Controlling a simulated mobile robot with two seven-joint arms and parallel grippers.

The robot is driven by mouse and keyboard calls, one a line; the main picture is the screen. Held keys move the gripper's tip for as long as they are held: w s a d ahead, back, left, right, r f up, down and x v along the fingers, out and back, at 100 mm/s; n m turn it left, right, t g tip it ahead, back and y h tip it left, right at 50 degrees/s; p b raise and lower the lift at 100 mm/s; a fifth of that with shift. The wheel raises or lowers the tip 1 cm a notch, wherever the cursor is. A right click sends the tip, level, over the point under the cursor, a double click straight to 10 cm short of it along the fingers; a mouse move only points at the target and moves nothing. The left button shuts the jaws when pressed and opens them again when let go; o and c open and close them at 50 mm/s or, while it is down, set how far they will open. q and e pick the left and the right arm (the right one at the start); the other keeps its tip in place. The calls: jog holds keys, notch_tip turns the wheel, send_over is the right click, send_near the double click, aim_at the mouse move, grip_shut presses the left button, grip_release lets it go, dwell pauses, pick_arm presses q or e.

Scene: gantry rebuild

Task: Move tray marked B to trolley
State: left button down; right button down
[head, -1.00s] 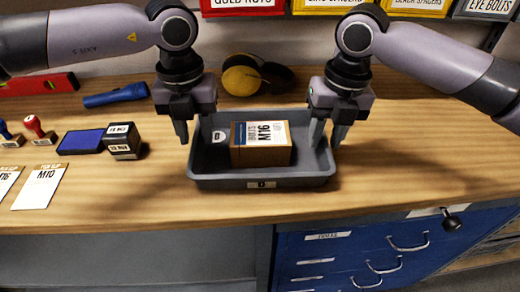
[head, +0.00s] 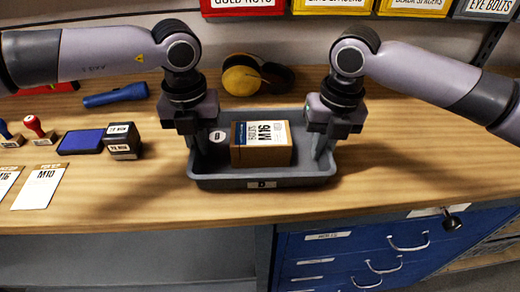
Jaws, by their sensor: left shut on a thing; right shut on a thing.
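A grey tray (head: 212,182) sits on the wooden workbench. Inside the tray are a brown box (head: 262,156) with a white M16 label and a small round white item (head: 218,136). My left gripper (head: 199,148) is shut on the tray's left wall. My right gripper (head: 322,148) is shut on its right wall. The gripped rim parts are partly hidden by the fingers. No trolley is in view.
To the left on the bench (head: 420,165) are a blue ink pad (head: 80,142), a black stamp (head: 122,142), a red-handled stamp (head: 36,128), a blue torch (head: 115,95) and paper cards (head: 40,187). Yellow ear defenders (head: 243,78) lie behind the tray. Blue drawers (head: 340,258) are below. The bench right of the tray is clear.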

pick_arm(q)
jog(key=shift+d+r, duration=0.1)
jog(key=shift+r, duration=0.05)
pick_arm(e)
jog(key=shift+r, duration=0.15)
